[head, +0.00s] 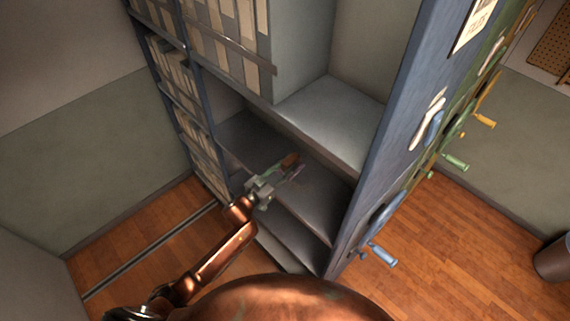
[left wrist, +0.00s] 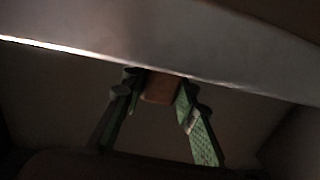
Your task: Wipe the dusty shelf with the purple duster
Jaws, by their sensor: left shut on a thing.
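My left gripper (head: 277,178) reaches into the shelf unit from the left and is shut on the duster. The duster shows a brown part (head: 291,161) and a narrow purple part (head: 297,172) at the gripper's far end. In the left wrist view, the brown part (left wrist: 161,87) sits between the two green fingers of the left gripper (left wrist: 160,92). The gripper is over a grey shelf (head: 310,205), below a lighter upper shelf (head: 335,118). I cannot tell whether the duster touches the shelf, and dust is not clearly visible. My right gripper is out of view.
Files (head: 225,35) fill the bays at the left and top. A blue end panel with crank handles (head: 380,255) bounds the shelves at right. A pale shelf edge (left wrist: 150,58) crosses above the fingers in the wrist view. Another shelf (head: 285,248) lies lower.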

